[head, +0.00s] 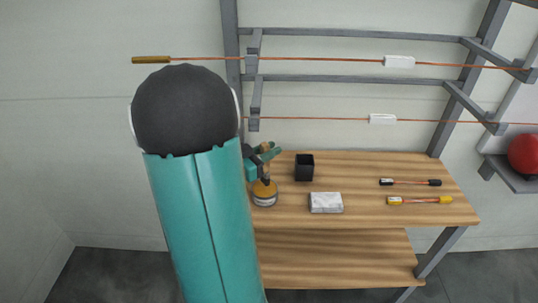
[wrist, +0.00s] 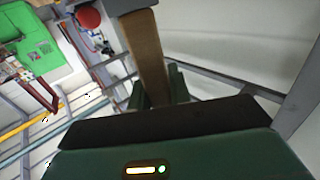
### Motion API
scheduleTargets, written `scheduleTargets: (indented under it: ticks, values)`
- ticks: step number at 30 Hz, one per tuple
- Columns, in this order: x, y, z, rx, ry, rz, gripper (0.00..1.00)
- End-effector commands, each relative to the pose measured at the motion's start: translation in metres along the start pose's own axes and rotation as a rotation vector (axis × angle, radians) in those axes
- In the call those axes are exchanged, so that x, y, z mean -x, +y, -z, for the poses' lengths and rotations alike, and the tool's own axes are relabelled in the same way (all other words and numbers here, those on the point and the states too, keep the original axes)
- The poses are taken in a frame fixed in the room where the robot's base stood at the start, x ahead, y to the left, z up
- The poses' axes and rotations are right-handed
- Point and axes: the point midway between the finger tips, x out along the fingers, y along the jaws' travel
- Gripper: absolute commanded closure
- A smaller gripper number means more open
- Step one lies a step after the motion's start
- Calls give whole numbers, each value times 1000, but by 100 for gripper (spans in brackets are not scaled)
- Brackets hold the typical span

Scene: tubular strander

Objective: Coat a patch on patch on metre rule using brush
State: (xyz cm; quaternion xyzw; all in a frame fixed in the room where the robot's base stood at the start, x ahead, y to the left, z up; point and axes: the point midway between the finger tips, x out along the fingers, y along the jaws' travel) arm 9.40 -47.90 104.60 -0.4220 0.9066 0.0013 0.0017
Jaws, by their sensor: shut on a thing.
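My gripper (wrist: 162,92) is shut on a long brown wooden piece with a dark end, which looks like the brush (wrist: 150,55). It stretches away from the jaws toward the top of the wrist view. In the head view my gripper (head: 264,160) shows small and partly hidden behind my teal arm, just above a round amber pot (head: 264,193) with a pale band on the bench. I cannot tell whether the brush touches the pot. I cannot make out a metre rule or a patch on it for certain in either view.
The wooden bench (head: 350,215) also holds a black open box (head: 304,167), a pale grey block (head: 326,203), and two handled tools, one dark (head: 410,182) and one yellow (head: 420,200). Copper-coloured rods (head: 320,60) with white tags cross the rack behind. A red ball (head: 524,153) sits at right.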

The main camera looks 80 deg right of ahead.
Motion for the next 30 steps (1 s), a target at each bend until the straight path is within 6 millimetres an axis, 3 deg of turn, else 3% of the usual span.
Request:
scheduleTargets:
  ticks: [18, 30]
  values:
    - [0, 0, 45, -3, 3, -1, 100]
    - [2, -3, 47, -1, 2, 11, 100]
